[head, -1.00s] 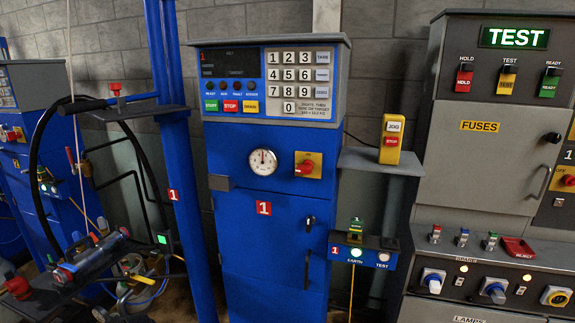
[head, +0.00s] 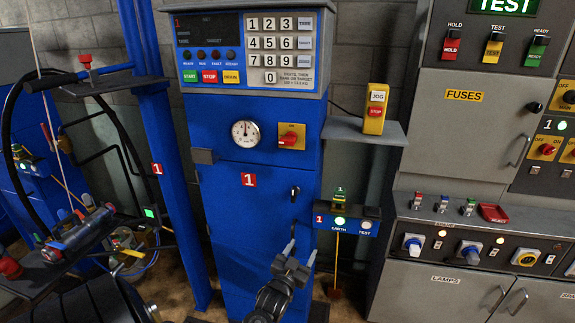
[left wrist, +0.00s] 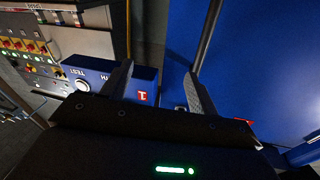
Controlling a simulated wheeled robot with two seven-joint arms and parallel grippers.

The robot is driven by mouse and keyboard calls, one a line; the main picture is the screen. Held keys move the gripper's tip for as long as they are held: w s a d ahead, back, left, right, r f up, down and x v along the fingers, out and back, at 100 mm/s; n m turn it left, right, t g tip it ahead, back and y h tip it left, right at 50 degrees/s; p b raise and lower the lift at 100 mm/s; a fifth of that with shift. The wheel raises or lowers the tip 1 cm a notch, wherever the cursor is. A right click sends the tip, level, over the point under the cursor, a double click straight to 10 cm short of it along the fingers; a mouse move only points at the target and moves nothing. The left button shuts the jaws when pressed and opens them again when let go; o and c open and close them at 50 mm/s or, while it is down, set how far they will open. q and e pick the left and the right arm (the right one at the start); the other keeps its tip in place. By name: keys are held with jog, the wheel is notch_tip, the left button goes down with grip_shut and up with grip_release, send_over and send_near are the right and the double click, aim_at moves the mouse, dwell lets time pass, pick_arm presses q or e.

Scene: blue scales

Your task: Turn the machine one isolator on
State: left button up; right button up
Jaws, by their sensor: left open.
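A red rotary isolator knob on a yellow plate (head: 290,137) is on the front of the blue machine one cabinet (head: 230,225), right of the round gauge. Its exact setting is too small to tell. Another red knob on a yellow plate (head: 547,148) sits below a "1" label on the grey panel at the far right. My left gripper (head: 301,250) is open and empty, low in front of the cabinet and well below the cabinet's knob. In the left wrist view, its fingers (left wrist: 160,70) show before the earth/test box (left wrist: 90,82). My right gripper is not in view.
The earth/test box (head: 346,222) juts out at the cabinet's right side, with a green light lit. A shelf (head: 350,132) above it holds a yellow jog/stop box (head: 375,108). A grey test bench (head: 465,130) stands at right. Blue posts and hoses stand at left.

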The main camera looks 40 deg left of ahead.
pick_arm(q)
notch_tip(320, 180, up, 16)
jog(key=a+n+t+y, duration=0.2)
jog(key=t+y, duration=0.1)
jog(key=n+t+y, duration=0.2)
jog(key=t+y, duration=0.1)
jog(key=y, duration=0.2)
send_near(288, 139)
jog(key=p+x, duration=0.4)
jog(key=x, duration=0.4)
jog(key=shift+w+a+r, duration=0.15)
jog(key=shift+a+r, duration=0.05)
jog(key=shift+r, duration=0.05)
jog(key=shift+w+a+r, duration=0.2)
jog(key=shift+w+r, duration=0.1)
jog(key=shift+w, duration=0.1)
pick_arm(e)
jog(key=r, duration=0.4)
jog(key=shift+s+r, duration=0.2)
pick_arm(q)
jog(key=shift+c, duration=0.4)
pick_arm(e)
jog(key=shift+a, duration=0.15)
pick_arm(q)
jog(key=c, duration=0.9)
jog(key=shift+h, duration=0.3)
